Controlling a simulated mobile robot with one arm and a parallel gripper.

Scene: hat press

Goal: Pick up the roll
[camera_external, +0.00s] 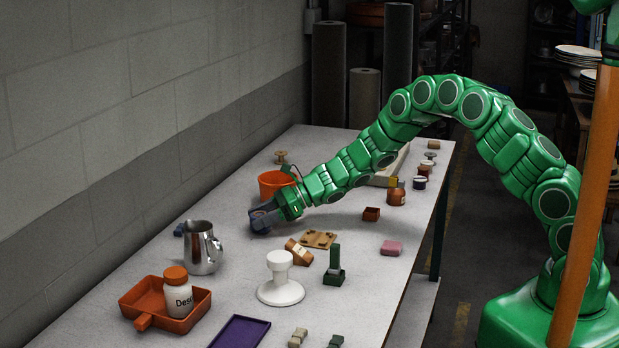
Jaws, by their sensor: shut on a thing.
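My gripper (270,213), at the end of my green arm, reaches low over the left side of the grey table, between the orange bucket and the metal pitcher. Its jaws are shut on a small dark blue-purple thing (259,222), which seems to be the roll. The jaws hide part of it, and its exact shape is hard to make out. I cannot tell whether it touches the tabletop.
An orange bucket (275,184) stands just behind my gripper. A metal pitcher (203,250), a wooden block (299,252), a wooden plate (318,240) and a white stand (281,290) are in front. The wall runs along the left. Some tabletop between objects is bare.

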